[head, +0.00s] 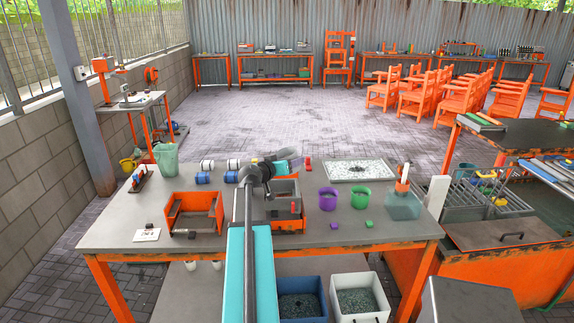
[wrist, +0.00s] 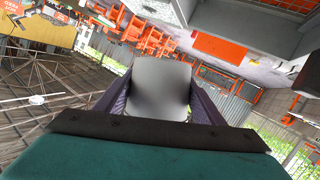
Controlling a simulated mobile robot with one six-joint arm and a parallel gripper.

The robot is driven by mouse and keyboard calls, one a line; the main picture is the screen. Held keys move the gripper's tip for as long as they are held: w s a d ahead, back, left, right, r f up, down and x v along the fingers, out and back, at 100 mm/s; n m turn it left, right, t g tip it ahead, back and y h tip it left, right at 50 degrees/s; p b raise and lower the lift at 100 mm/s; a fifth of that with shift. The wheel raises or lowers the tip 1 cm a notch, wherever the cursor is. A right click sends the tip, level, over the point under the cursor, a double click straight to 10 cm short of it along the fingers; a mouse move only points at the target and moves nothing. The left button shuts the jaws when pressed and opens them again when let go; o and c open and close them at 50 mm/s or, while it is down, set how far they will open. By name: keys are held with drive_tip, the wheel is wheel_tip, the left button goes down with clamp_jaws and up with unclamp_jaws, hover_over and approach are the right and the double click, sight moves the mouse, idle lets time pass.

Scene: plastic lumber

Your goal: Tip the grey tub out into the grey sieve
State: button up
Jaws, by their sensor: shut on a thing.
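In the wrist view, a smooth grey tub (wrist: 160,80) sits between the dark fingers of my gripper (wrist: 160,100), which is shut on it. Its inside and contents are hidden from this side. In the head view, my gripper (head: 288,165) is over the middle of the workbench, and the tub is mostly hidden by my arm. A grey box-like container (head: 287,190), probably the sieve, stands in an orange holder (head: 290,226) just below and beside my gripper. My arm covers its left side, and its mesh cannot be made out.
Blue-and-white jars (head: 204,171) and a green bucket (head: 166,160) are at the left.

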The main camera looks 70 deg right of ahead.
drive_tip(key=shift+s+f+n+g+h+b, duration=0.2)
drive_tip(key=shift+f+n+g+h+b, duration=0.3)
drive_tip(key=shift+n, duration=0.3)
drive_tip(key=shift+f+n+h+b, duration=0.15)
drive_tip(key=shift+n+h+b, duration=0.55)
drive_tip(key=shift+n, duration=0.55)
drive_tip(key=shift+f+n+h+b, duration=0.15)
drive_tip(key=shift+n+h+b, duration=0.3)
drive_tip(key=shift+n+h, duration=0.6)
drive_tip(key=shift+f+n+y+b, duration=0.1)
drive_tip(key=shift+n+y+b, duration=0.15)
drive_tip(key=shift+n+b, duration=0.15)
drive_tip(key=shift+g, duration=0.3)
drive_tip(key=n+h+b, duration=0.1)
drive_tip(key=n+b, duration=0.1)
drive_tip(key=b, duration=0.4)
drive_tip(key=w+n+t+h+b, duration=0.1)
drive_tip(key=n+b, duration=0.2)
drive_tip(key=b, duration=0.2)
drive_tip(key=shift+w+a+r+h+b, duration=0.1)
drive_tip(key=shift+a+r+h+b, duration=0.1)
drive_tip(key=shift+h+b, duration=0.2)
